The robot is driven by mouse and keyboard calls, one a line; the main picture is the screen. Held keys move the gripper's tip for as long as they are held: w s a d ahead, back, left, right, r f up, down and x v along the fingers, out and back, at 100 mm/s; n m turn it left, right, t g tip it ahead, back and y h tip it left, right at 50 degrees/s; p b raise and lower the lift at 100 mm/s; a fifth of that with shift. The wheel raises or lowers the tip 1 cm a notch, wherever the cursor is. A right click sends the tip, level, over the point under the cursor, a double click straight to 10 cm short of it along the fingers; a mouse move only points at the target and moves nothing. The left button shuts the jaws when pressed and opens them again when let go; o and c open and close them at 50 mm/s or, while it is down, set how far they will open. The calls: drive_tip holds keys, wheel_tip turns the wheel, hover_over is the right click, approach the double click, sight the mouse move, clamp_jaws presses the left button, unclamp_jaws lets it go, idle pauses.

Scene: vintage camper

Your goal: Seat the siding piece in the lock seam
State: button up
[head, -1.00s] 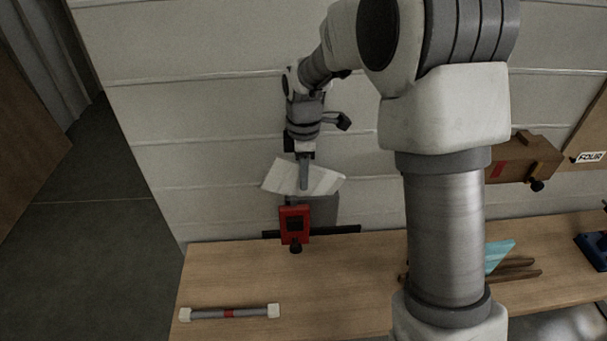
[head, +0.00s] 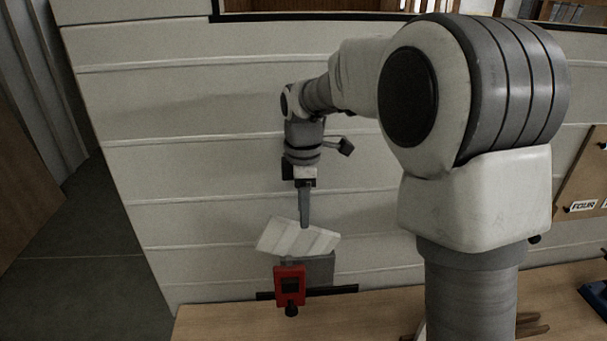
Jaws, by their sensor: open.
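The siding piece (head: 285,238) is a pale, ridged panel in front of the white wall, tilted with its right side lower. It stands just above and behind the red block (head: 289,284) at the back of the bench. My gripper (head: 304,223) points down at the piece's upper edge, and the piece is not held between its fingers. From this angle the fingers overlap, and I cannot tell whether they still touch the piece. The lock seam is not clearly visible; the piece's lower edge meets a grey patch (head: 320,269), and I cannot tell whether it is seated.
A black bar (head: 335,291) runs behind the red block along the wall. The wooden bench (head: 225,322) is clear at its left. My arm covers much of the right side. A board marked FOUR (head: 575,190) and a blue object (head: 597,302) are at far right.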

wheel_tip(320, 180, up, 9)
drive_tip(key=s+d+r+m+t, duration=0.1)
drive_tip(key=s+d+r+m, duration=0.1)
drive_tip(key=s+d+m, duration=0.3)
drive_tip(key=s+r+m+t, duration=0.2)
drive_tip(key=s+m, duration=0.1)
drive_tip(key=s, duration=0.4)
drive_tip(key=s+d+f+m+t, duration=0.1)
drive_tip(key=s+d+f+m, duration=0.1)
drive_tip(key=s+m, duration=0.3)
drive_tip(key=s+d+f+m+t, duration=0.1)
drive_tip(key=s+f+m, duration=0.2)
drive_tip(key=s+m, duration=0.2)
drive_tip(key=shift+s+d+t, duration=0.3)
drive_tip(key=shift+s+d, duration=0.05)
drive_tip(key=shift+s, duration=0.55)
drive_tip(key=shift+o, duration=0.2)
